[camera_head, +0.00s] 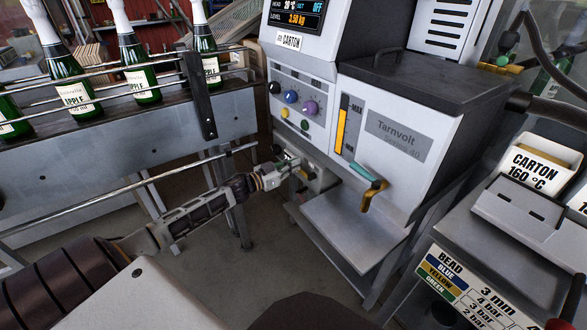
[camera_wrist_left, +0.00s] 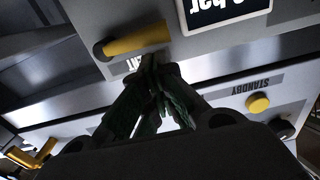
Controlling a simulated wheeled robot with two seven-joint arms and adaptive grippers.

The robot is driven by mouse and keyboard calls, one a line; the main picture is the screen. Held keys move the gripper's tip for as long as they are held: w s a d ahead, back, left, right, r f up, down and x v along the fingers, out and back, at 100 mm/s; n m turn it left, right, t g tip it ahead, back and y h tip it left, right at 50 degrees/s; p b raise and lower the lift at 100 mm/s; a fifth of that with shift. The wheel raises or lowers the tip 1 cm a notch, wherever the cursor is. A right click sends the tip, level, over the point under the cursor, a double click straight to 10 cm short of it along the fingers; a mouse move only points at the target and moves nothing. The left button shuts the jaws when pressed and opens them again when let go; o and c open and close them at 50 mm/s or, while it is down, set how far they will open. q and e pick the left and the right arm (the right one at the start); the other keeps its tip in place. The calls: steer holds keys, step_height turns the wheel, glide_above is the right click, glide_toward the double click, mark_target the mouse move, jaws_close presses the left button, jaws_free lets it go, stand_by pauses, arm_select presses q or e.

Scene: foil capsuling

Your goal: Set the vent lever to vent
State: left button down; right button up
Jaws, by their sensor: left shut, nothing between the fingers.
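In the left wrist view, a yellow lever (camera_wrist_left: 138,42) with a dark round pivot is on the face of a grey box, beside a label that my fingers partly hide. I take it for the vent lever, but its set position is unclear. My left gripper (camera_wrist_left: 155,62) is shut and empty, with its fingertips close to the label, just beside the lever's yellow end; contact cannot be told. In the head view, my left gripper (camera_head: 292,168) reaches a small box (camera_head: 322,177) low beside the white machine, and the lever is small and mostly hidden. My right gripper is not in view.
A white Tarnvolt machine (camera_head: 395,150) has a teal-handled tap (camera_head: 372,190) above a grey shelf (camera_head: 345,232). A conveyor (camera_head: 120,140) with green bottles runs on the left. In the wrist view, a yellow button (camera_wrist_left: 258,103) sits by a STANDBY label.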

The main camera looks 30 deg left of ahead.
arm_select(q)
steer(key=shift+f, duration=0.15)
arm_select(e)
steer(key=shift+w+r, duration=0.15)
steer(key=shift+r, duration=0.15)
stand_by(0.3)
arm_select(q)
steer(key=shift+w+f+p, duration=0.1)
steer(key=shift+p, duration=0.3)
steer(key=shift+n, duration=0.3)
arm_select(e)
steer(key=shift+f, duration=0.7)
arm_select(q)
steer(key=shift+a+p, duration=0.1)
steer(key=shift+p, duration=0.2)
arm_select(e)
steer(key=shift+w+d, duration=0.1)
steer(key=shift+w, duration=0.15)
